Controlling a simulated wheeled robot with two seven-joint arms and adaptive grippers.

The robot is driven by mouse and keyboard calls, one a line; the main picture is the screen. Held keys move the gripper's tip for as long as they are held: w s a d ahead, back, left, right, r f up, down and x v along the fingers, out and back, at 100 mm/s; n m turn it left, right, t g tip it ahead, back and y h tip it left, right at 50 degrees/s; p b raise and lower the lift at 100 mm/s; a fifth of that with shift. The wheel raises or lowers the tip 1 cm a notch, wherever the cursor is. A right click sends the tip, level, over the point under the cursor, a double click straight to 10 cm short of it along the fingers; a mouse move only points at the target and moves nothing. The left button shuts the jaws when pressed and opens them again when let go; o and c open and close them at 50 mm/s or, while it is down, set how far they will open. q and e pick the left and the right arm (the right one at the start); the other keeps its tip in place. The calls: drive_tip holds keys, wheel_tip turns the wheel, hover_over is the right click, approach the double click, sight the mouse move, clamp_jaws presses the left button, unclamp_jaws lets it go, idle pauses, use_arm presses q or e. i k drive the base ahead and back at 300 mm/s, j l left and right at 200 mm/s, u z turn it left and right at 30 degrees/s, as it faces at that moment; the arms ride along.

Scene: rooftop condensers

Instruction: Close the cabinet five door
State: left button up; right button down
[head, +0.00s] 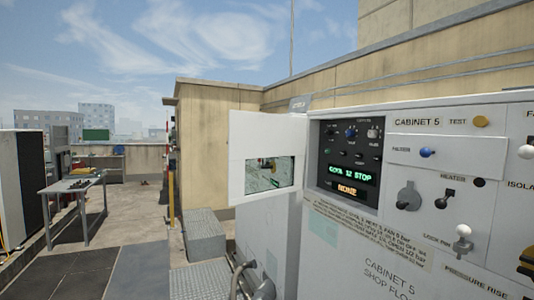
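Cabinet five (402,235) is a light grey unit filling the right side of the head view, lettered "CABINET 5". Its door (247,128) is a white panel with a rectangular window (270,174). The door stands open, swung out to the left of the dark control panel (349,146). Neither of my grippers is in view.
Knobs and levers (408,196) stick out from the cabinet front at right. Pipes (243,279) and a grey box (203,236) stand low beside the cabinet. A metal table (73,184) and a dark cabinet (22,188) are at left. Open floor (134,226) lies between.

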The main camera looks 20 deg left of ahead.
sight(252, 135)
drive_tip(key=i+j+z, duration=0.1)
drive_tip(key=j, duration=0.35)
drive_tip(key=i+j+z, duration=0.15)
drive_tip(key=j, duration=0.3)
drive_tip(key=i+j+z, duration=0.1)
drive_tip(key=j, duration=0.35)
drive_tip(key=i+j+z, duration=0.2)
drive_tip(key=j, duration=0.35)
drive_tip(key=i+j+z, duration=0.15)
drive_tip(key=j, duration=0.4)
drive_tip(key=j+z, duration=0.2)
drive_tip(key=j, duration=0.35)
drive_tip(key=i+j+z, duration=0.15)
drive_tip(key=j, duration=0.45)
drive_tip(key=i+j+z, duration=0.1)
drive_tip(key=j, duration=0.25)
drive_tip(key=i+j, duration=0.25)
drive_tip(key=i+j+z, duration=0.15)
drive_tip(key=j, duration=0.3)
drive_tip(key=i+j+z, duration=0.1)
drive_tip(key=j, duration=0.3)
